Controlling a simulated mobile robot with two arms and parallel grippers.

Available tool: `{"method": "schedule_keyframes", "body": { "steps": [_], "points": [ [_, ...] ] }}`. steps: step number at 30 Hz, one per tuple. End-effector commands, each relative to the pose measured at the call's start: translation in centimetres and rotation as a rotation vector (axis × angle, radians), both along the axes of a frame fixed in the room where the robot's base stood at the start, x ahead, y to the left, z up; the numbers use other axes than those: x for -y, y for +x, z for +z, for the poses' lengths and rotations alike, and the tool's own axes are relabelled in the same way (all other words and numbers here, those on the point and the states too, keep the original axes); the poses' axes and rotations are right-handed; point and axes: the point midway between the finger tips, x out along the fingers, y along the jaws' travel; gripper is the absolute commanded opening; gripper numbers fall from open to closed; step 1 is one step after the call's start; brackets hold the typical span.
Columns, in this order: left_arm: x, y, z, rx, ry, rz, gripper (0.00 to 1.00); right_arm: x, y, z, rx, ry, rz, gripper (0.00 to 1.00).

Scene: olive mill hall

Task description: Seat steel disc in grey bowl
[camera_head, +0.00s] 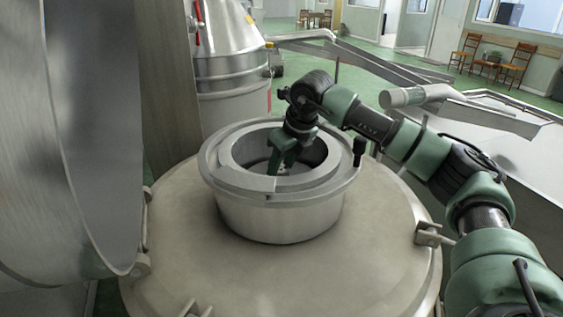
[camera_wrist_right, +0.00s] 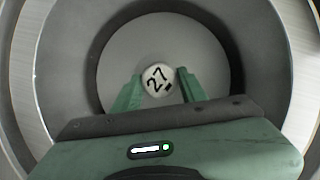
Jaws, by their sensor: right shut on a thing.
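The grey bowl (camera_head: 280,222) is a round metal bowl with a wide rim, standing on a large pale round cover. My right gripper (camera_head: 283,167) reaches down through its opening. My left gripper is out of view.
A big tilted steel lid (camera_head: 95,130) stands close on the left. The pale cover (camera_head: 180,245) has metal clamps at its edge. A shiny steel tank (camera_head: 230,60) is behind, and a steel trough (camera_head: 500,150) is at the right.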

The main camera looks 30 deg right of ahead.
Motion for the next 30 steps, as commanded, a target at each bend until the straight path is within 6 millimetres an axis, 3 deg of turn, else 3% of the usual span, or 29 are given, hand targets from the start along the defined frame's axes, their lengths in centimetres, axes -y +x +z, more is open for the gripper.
{"method": "schedule_keyframes", "body": {
  "steps": [5, 30],
  "points": [
    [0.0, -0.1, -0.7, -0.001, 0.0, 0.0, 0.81, 0.0, 0.0, -0.9, 0.003, 0.0, 0.0, 0.0],
    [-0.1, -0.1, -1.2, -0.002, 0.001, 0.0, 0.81, 0.0, 0.0, -1.5, 0.003, 0.0, 0.0, 0.0]
  ]
}}
